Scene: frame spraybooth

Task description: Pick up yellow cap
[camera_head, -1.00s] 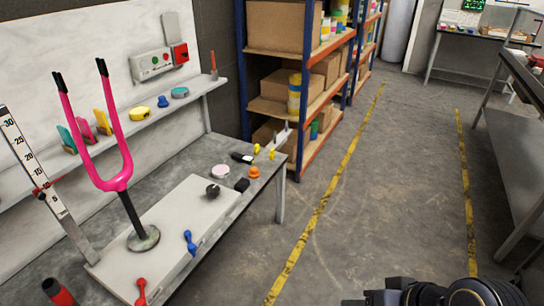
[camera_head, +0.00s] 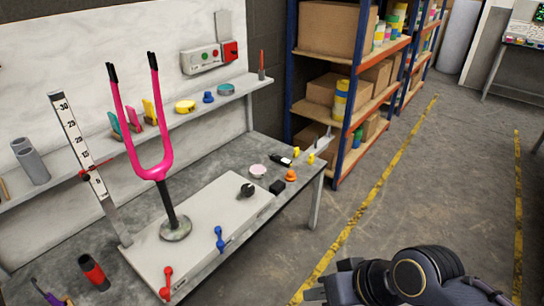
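Two small yellow pieces stand near the far right corner of the grey workbench (camera_head: 222,165), one at the back (camera_head: 296,152) and one closer to the corner (camera_head: 311,158). Either may be the yellow cap; they are too small to tell. An orange cap-like piece (camera_head: 291,175) is just in front of them. My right arm shows at the bottom right, over the floor and apart from the bench. My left gripper is not in view.
A pink fork (camera_head: 164,165) stands upright on a pale raised board (camera_head: 232,195). Black pieces, a pink disc (camera_head: 258,171) and a blue tool (camera_head: 219,238) lie nearby. A wall shelf (camera_head: 215,104) holds a yellow roll (camera_head: 185,106). Racking (camera_head: 350,125) stands behind; the floor right is clear.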

